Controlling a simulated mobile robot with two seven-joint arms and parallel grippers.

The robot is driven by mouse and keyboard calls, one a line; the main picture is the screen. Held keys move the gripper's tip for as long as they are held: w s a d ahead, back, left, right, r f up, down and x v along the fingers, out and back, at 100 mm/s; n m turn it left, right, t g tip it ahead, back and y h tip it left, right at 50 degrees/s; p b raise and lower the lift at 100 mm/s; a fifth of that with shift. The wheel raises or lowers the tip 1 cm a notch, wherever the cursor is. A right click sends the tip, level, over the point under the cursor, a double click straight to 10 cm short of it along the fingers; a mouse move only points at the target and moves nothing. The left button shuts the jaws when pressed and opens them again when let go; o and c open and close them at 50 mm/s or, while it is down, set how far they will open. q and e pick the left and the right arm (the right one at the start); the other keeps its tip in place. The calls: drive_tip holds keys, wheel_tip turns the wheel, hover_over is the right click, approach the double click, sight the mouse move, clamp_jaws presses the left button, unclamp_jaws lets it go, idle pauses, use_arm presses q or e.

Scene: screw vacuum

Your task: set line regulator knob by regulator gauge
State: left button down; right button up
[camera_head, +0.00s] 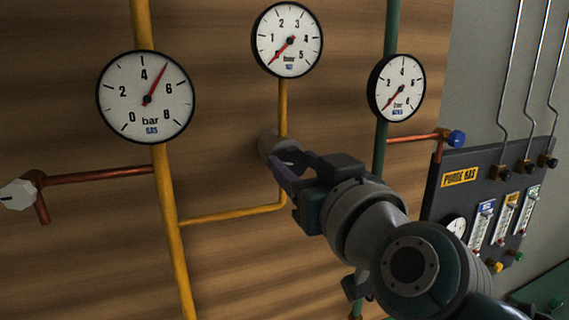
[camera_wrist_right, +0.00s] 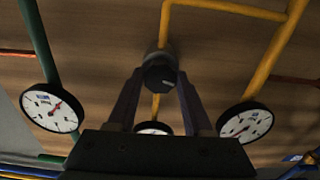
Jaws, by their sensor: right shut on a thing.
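The regulator knob (camera_wrist_right: 160,78) is dark and round, at the end of a grey cylindrical regulator body (camera_head: 268,142) on the yellow pipe. My right gripper (camera_head: 285,170) is at this knob, its two fingers on either side of it and shut on it. In the head view the gripper largely hides the knob. The gauge directly above, on the same pipe (camera_head: 287,40), has a white face marked to 5 bar. Its red needle points lower left, near zero. My left gripper is not in view.
A gas gauge (camera_head: 145,97) on the left yellow pipe reads about 5 bar. Another gauge (camera_head: 396,88) on the green pipe reads near zero. A white knob (camera_head: 17,196) is far left, a blue knob (camera_head: 456,138) right, above a purge gas panel (camera_head: 460,178).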

drive_tip(key=shift+m, duration=0.4)
clamp_jaws()
drive_tip(key=m, duration=0.6)
idle(0.4)
drive_tip(key=o, duration=1.3)
unclamp_jaws()
drive_tip(key=shift+s+d, duration=0.1)
drive_tip(key=shift+b+v, duration=1.65)
drive_tip(key=shift+v, duration=3.2)
